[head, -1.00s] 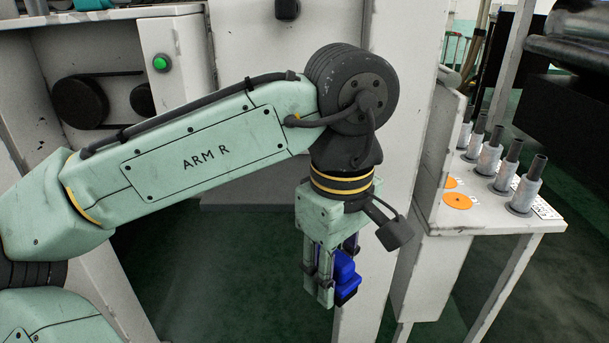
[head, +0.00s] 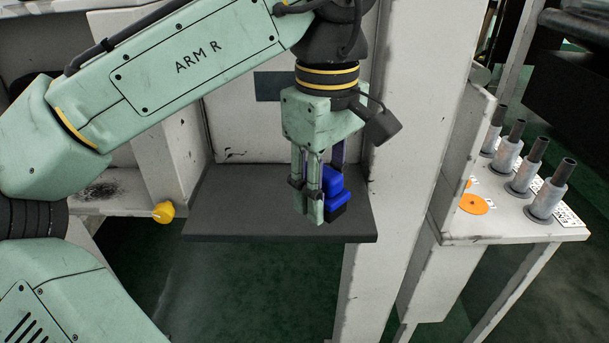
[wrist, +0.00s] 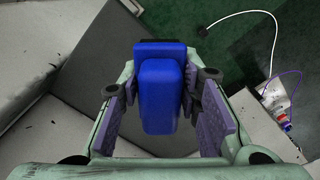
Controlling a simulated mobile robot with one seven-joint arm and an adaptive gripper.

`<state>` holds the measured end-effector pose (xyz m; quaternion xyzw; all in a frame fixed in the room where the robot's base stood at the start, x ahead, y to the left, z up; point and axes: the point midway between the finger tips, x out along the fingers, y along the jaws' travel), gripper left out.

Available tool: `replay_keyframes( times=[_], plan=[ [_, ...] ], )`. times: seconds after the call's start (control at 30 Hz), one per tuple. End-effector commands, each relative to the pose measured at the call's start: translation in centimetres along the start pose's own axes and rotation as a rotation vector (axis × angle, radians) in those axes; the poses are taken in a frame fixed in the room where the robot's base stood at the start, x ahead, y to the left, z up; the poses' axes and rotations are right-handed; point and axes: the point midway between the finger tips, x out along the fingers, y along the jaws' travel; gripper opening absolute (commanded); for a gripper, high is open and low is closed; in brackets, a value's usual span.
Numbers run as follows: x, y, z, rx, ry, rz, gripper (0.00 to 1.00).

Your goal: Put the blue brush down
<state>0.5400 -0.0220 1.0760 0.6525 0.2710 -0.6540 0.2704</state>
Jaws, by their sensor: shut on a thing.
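The blue brush (head: 333,186) has a blue block-shaped body with a dark lower part. My gripper (head: 322,196) is shut on it and points down. In the head view the brush is in front of or over the right part of a dark grey shelf (head: 225,215); I cannot tell whether it touches it. In the wrist view the brush (wrist: 162,95) fills the space between the purple finger pads of my gripper (wrist: 165,112). The grey shelf (wrist: 110,70) lies beyond it, and green floor shows past the shelf's edge.
A white post (head: 400,130) stands close to the right of my gripper. Further right, a white side table (head: 500,225) carries several grey cylinders with dark tops and orange discs (head: 474,204). A yellow knob (head: 163,212) sits left of the shelf. A white cable (wrist: 268,25) shows in the wrist view.

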Motion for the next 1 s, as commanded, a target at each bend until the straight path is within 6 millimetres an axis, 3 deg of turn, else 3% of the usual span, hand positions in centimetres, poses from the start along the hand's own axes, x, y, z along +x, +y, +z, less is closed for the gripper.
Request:
replay_keyframes(
  times=[0.1,0.3,0.47,0.7,1.0],
  plan=[
    [-0.1,1.2,-2.7,-0.002,-0.002,-0.001,0.07],
    [0.4,2.4,-5.4,-0.001,-0.001,0.001,0.07],
    [1.1,2.4,-5.8,0.001,0.0,-0.001,0.07],
    [4.0,2.4,-5.7,0.001,0.0,0.0,0.07],
    [4.3,2.5,-5.7,0.001,0.0,0.001,0.07]
  ],
)
